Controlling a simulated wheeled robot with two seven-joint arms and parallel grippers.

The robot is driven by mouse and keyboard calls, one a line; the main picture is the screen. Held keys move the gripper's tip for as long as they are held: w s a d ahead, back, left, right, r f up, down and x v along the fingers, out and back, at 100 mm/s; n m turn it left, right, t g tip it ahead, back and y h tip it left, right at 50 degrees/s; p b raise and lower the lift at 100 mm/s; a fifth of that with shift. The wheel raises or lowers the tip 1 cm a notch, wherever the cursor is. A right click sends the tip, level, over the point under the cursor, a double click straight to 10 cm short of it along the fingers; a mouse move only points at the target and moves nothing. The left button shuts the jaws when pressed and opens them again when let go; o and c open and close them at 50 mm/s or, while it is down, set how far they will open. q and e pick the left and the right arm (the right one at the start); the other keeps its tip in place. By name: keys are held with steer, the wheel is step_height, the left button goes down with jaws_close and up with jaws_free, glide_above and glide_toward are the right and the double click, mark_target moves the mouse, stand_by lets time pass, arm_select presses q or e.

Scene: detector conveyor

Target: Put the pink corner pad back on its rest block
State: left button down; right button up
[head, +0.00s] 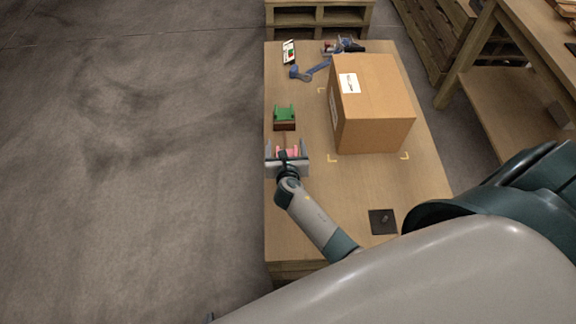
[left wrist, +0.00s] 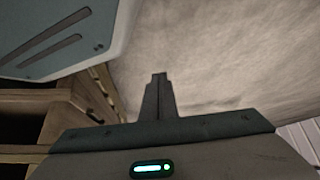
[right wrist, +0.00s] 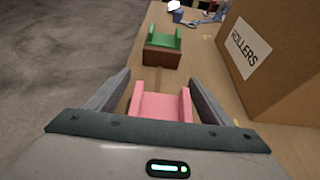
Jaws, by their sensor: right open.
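The pink corner pad (right wrist: 163,106) is between the fingers of my right gripper (right wrist: 160,78), with a gap showing on each side. The pad also shows in the head view (head: 287,152), partly hidden by the gripper. My right gripper (head: 286,147) is open, at the table's left edge. I cannot tell what lies under the pad. A green pad (right wrist: 178,40) sits on a brown block (right wrist: 161,57) just beyond; the green pad also shows in the head view (head: 284,112). In the left wrist view my left gripper (left wrist: 159,76) has its fingers together, with nothing visible between them.
A large cardboard box (head: 372,110) stands right of the pads on the wooden table (head: 345,190). A blue tool (head: 308,71) and small items lie at the far end. A dark square plate (head: 383,222) lies near the front. Bare floor is left of the table.

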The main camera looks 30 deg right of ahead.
steer(key=v, duration=1.7)
steer(key=shift+s, duration=0.2)
steer(key=shift+f, duration=0.15)
